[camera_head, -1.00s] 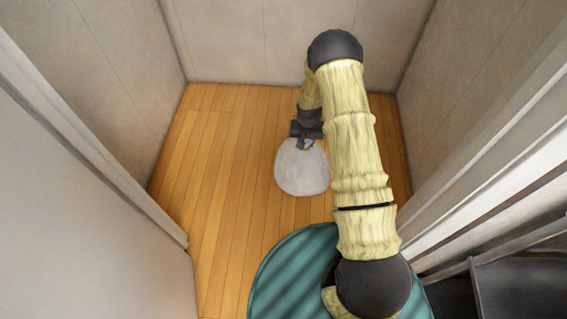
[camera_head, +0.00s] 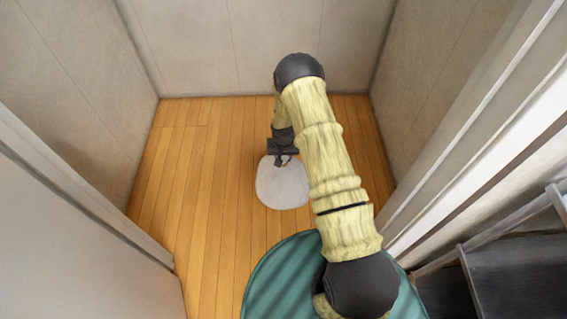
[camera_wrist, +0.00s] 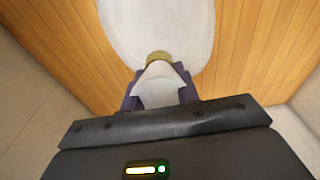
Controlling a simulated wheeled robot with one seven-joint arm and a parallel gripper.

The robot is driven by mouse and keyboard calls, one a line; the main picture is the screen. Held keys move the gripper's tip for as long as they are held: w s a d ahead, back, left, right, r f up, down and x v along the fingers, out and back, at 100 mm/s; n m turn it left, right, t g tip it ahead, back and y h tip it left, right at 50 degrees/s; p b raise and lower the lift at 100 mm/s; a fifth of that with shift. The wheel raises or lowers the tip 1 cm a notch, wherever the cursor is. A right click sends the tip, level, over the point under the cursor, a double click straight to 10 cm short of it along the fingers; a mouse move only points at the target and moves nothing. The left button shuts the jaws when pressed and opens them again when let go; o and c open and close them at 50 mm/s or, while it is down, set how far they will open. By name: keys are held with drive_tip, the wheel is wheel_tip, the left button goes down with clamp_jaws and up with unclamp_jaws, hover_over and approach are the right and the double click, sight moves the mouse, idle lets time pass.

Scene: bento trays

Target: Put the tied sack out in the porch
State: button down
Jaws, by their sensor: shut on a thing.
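The tied sack (camera_head: 282,187) is pale grey-white and rounded, in the middle of the head view over the wooden floor of the small walled space. My gripper (camera_head: 284,160) is at its top and shut on its neck. In the wrist view the sack (camera_wrist: 158,28) bulges beyond my gripper (camera_wrist: 160,90), with a yellowish tie (camera_wrist: 159,57) around its neck and the gathered top between the fingers. I cannot tell whether the sack's underside touches the floor (camera_head: 190,220).
Plain walls close in at the left (camera_head: 65,85), back (camera_head: 250,45) and right (camera_head: 430,90). A door frame edge (camera_head: 85,190) stands at left. A dark shelf or rack (camera_head: 515,265) is at the lower right. Bare floor lies left of the sack.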

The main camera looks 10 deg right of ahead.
drive_tip(key=shift+f+b, duration=0.6)
drive_tip(key=shift+f, duration=1.35)
drive_tip(key=c, duration=1)
unclamp_jaws()
drive_tip(key=shift+c, duration=0.2)
drive_tip(key=r+p, duration=0.1)
drive_tip(key=r, duration=0.3)
drive_tip(key=s+r+p, duration=0.1)
drive_tip(key=r, duration=0.3)
drive_tip(key=r+p, duration=0.2)
drive_tip(key=r, duration=0.2)
drive_tip(key=shift+s+a, duration=0.2)
drive_tip(key=shift+r, duration=0.1)
